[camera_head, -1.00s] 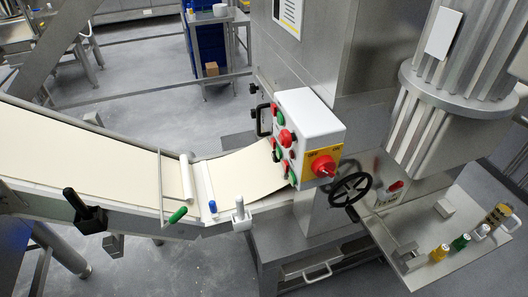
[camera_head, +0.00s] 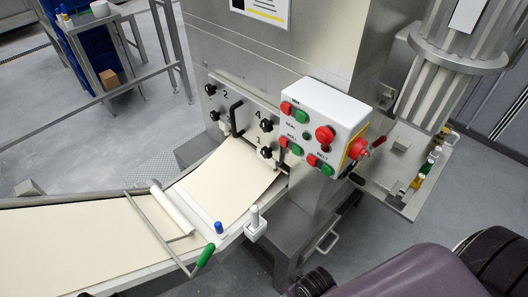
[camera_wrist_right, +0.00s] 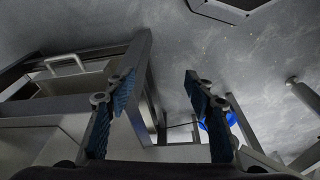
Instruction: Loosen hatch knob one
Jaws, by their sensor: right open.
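The hatch plate (camera_head: 240,104) is on the front of the steel machine, left of the control box. It carries several black knobs and a black handle (camera_head: 235,118). One knob is at upper left (camera_head: 210,89) beside a "2", one at lower left (camera_head: 215,115), one at upper right (camera_head: 267,125) near a "4", and one at lower right (camera_head: 265,152). The lower labels are too small to read surely. My right gripper (camera_wrist_right: 157,86) is open and empty in the right wrist view, over grey floor, with no knob there. My left gripper is out of view.
The white control box (camera_head: 318,120), with red and green buttons, juts out close right of the hatch. The cream belt (camera_head: 225,172) runs below the hatch, with a green-handled bar (camera_head: 205,255) across it. My right arm fills the lower right.

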